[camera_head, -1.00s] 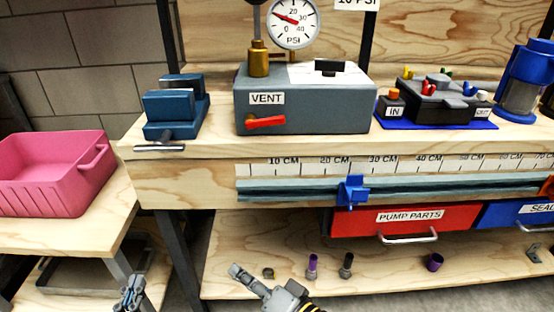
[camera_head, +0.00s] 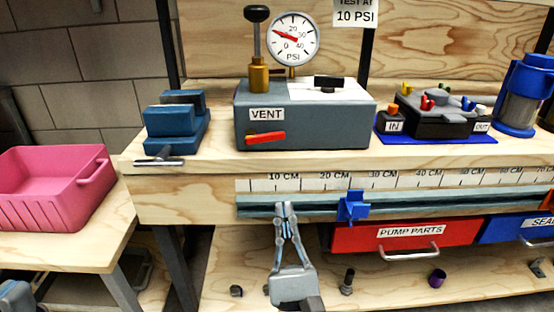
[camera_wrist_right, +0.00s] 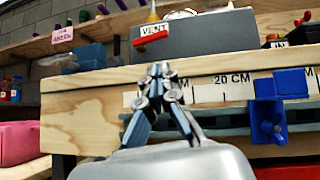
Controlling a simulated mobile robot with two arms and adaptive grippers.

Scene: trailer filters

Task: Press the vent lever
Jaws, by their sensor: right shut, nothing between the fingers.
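The red vent lever (camera_head: 265,138) sits on the front of the grey box (camera_head: 330,130), under the VENT label (camera_head: 265,114). It lies nearly level, tilted slightly. In the right wrist view the lever (camera_wrist_right: 151,39) shows above the bench edge. My right gripper (camera_head: 284,208) is shut and empty, pointing up in front of the ruler rail, below the lever and apart from it. It also fills the middle of the right wrist view (camera_wrist_right: 158,70). My left gripper is not clearly seen; only a grey part of my arm shows at the lower left.
The pressure gauge (camera_head: 292,38) and a black-knobbed pump handle (camera_head: 257,16) stand above the box. A blue vise (camera_head: 175,125) is to its left. A blue slider (camera_head: 353,206) sits on the rail (camera_head: 420,203). A pink bin (camera_head: 50,190) stands at the left.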

